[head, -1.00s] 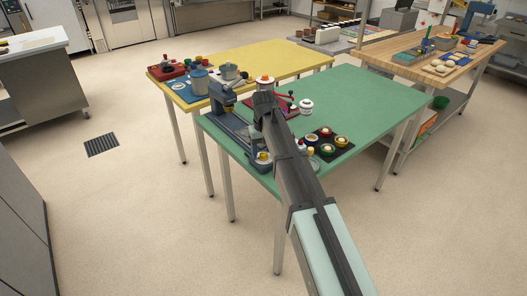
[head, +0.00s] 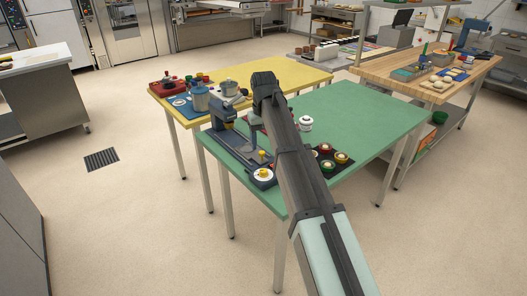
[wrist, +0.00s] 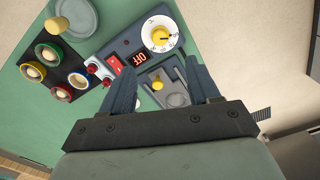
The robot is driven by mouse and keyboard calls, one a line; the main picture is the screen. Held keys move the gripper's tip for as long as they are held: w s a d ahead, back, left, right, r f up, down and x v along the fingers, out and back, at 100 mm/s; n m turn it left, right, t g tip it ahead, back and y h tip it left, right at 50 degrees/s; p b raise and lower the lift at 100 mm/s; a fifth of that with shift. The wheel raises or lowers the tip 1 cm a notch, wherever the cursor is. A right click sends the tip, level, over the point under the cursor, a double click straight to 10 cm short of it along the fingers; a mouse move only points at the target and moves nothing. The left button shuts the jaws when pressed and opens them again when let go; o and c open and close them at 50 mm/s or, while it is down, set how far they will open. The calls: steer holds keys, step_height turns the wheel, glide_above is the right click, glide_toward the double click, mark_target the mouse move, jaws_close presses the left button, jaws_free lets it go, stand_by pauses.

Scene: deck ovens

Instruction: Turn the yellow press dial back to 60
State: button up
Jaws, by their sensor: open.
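The yellow press dial (wrist: 160,37) is a yellow knob on a white, marked disc at the top of the wrist view. Its numbers are too small to read. In the head view the dial (head: 263,174) is on the near end of the blue press (head: 222,116). In the wrist view a small display (wrist: 140,58) reads "OFF", beside a red switch (wrist: 114,65). My gripper (wrist: 162,67) is open and empty, its fingers apart over the press, with the dial beyond the fingertips. A yellow ball knob (wrist: 157,84) shows between the fingers. The head view hides the fingers.
Several coloured pots stand on a dark mat (wrist: 70,69) left of the press. A white-lidded jar (head: 306,123) stands on the green table (head: 375,105). The table's right part is clear. The yellow table (head: 285,70) behind holds pots and a red device (head: 168,84).

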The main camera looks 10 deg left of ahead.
steer(key=shift+r, duration=0.95)
